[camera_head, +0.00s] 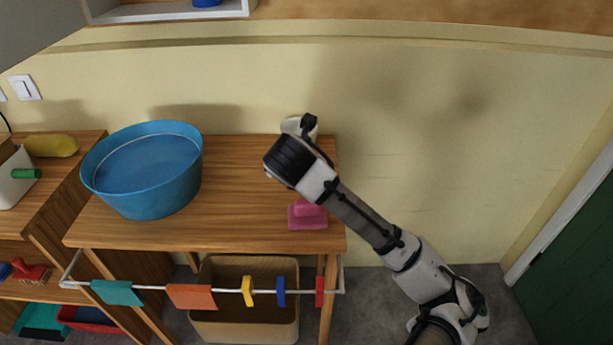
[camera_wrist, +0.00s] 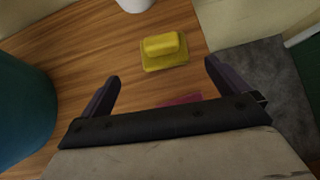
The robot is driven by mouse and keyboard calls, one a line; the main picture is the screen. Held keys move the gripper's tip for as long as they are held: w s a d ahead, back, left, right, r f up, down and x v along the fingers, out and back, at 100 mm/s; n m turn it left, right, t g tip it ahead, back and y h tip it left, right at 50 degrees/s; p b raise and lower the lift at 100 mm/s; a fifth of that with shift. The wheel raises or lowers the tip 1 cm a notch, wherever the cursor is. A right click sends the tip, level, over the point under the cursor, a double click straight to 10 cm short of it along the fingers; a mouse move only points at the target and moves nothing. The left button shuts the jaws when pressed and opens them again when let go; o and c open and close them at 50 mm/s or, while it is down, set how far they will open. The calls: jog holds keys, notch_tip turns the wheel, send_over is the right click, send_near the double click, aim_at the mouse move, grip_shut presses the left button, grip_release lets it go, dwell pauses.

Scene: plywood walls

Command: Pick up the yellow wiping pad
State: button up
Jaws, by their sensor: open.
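The yellow wiping pad (camera_wrist: 165,52) lies on the wooden tabletop in the wrist view, a square base with a raised block on top. My gripper (camera_wrist: 161,72) is open and empty, its two dark fingers spread apart. The pad appears beyond the fingertips, between their lines; I cannot tell the exact height gap. In the head view the end of my arm is over the right part of the table, and the yellow pad is hidden behind it.
A pink pad (camera_head: 308,216) lies near the table's front right. A blue basin (camera_head: 145,170) stands on the left. A white container (camera_head: 293,125) is at the back by the wall. A rail with coloured cloths (camera_head: 190,296) runs along the front.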

jog(key=x, duration=0.6)
jog(key=shift+w+f+p, duration=0.1)
jog(key=shift+w+p, duration=0.05)
jog(key=shift+p, duration=0.2)
jog(key=x, duration=0.1)
jog(key=p+x, duration=0.1)
jog(key=x, duration=0.2)
jog(key=shift+w+d, duration=0.2)
jog(key=shift+d, duration=0.1)
jog(key=shift+w+f, duration=0.25)
jog(key=shift+w, duration=0.1)
jog(key=c, duration=0.9)
